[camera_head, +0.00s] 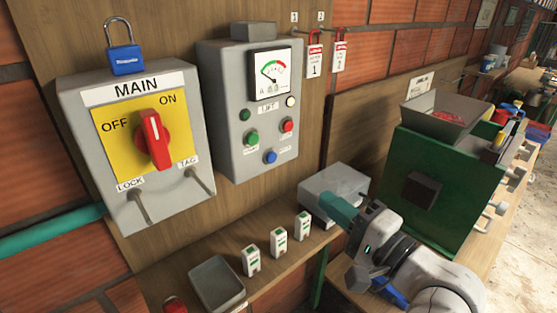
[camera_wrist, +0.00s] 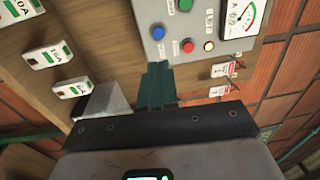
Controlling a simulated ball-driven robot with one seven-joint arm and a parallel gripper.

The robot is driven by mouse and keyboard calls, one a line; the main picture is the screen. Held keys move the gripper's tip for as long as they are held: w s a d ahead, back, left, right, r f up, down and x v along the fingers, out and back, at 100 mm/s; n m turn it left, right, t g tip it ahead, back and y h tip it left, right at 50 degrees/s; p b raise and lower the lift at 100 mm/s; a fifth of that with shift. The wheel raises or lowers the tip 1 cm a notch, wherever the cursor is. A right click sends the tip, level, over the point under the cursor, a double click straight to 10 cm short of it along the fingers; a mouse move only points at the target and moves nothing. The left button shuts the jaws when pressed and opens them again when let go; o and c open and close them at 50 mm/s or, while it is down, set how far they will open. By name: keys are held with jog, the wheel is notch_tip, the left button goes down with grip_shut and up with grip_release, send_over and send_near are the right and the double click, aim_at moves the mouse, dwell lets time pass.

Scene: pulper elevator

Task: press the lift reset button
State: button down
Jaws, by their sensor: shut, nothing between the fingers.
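The grey lift panel (camera_head: 228,95) is mounted on the wooden board, marked LIFT under its gauge. A blue button (camera_head: 270,156) sits at its bottom, below a green button (camera_head: 252,137) and a red button (camera_head: 287,125); their small labels are unreadable. In the wrist view the blue button (camera_wrist: 157,33) and red button (camera_wrist: 187,46) show at the panel's edge. My gripper (camera_head: 328,203) is shut and empty, to the lower right of the panel in the head view. In the wrist view its teal fingertips (camera_wrist: 157,68) appear just below the blue button, apart from it.
A MAIN switch box (camera_head: 80,120) with a red handle (camera_head: 152,140) and blue padlock (camera_head: 127,60) is left of the panel. Below are a shelf with three breakers (camera_head: 278,242), a tray (camera_head: 195,280) and a grey box (camera_head: 325,180). A green machine (camera_head: 400,155) stands right.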

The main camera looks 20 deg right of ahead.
jog(key=shift+w+f, duration=0.1)
jog(key=shift+f, duration=0.05)
jog(key=b, duration=0.6)
send_near(272, 158)
jog(key=x, duration=0.5)
jog(key=shift+w, duration=0.1)
jog(key=shift+w+a, duration=0.25)
jog(key=shift+w, duration=0.45)
